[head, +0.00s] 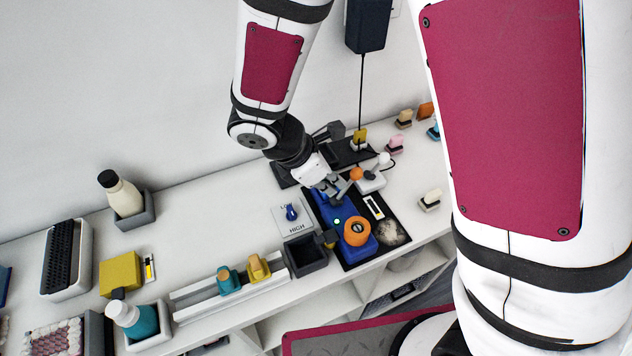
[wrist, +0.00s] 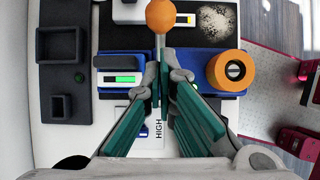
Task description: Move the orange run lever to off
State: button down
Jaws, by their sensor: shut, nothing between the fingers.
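The orange run lever has a round orange knob (wrist: 162,15) on a thin pale stem at the top of the wrist view. In the head view the knob (head: 355,173) is just beyond my gripper (head: 338,189), above a small white base (head: 371,183). In the wrist view my gripper (wrist: 163,88) points at the lever, its fingers shut with nothing between them. The stem's lower end runs close to the fingertips; I cannot tell whether they touch. The lever's foot and any off mark are not readable.
A blue machine with an orange ring (head: 357,229) stands on the black mat beside my gripper. A HIGH/LOW dial plate (head: 293,215) and a dark open box (head: 305,255) are to its left. Small blocks (head: 397,144) stand further right.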

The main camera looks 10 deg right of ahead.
jog(key=p+v, duration=0.5)
jog(key=v, duration=0.2)
dwell(0.5)
dwell(0.6)
jog(key=s+d+r+m+y, duration=0.1)
jog(key=s+d+r+m, duration=0.2)
jog(key=d+r+m, duration=0.3)
jog(key=s+d+r+m+y, duration=0.2)
jog(key=d+r+m, duration=0.15)
jog(key=r, duration=0.45)
jog(key=s+d+r+m+t+y, duration=0.2)
jog(key=s+r+m, duration=0.5)
jog(key=s+m, duration=0.4)
jog(key=shift+s+d+m+t+y, duration=0.35)
jog(key=shift+s+d+y, duration=0.2)
jog(key=shift+d, duration=0.45)
